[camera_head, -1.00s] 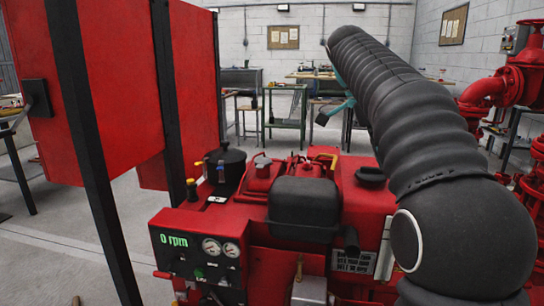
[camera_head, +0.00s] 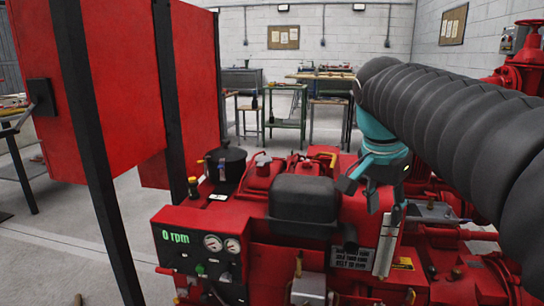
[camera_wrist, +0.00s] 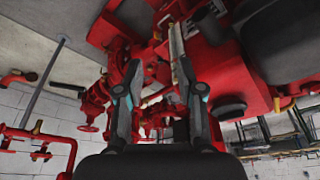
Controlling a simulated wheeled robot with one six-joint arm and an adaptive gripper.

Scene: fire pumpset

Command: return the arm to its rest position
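My arm is covered in a black ribbed sleeve and reaches in from the right of the head view. Red pump parts lie beyond the fingers. I cannot tell how far the fingertips are from the engine.
A red cabinet (camera_head: 95,90) with black posts stands at the left. The control panel (camera_head: 200,250) reads 0 rpm. Red pipework (camera_head: 520,75) stands at the right behind my arm. Workbenches (camera_head: 285,100) stand at the back, with open floor in front of them.

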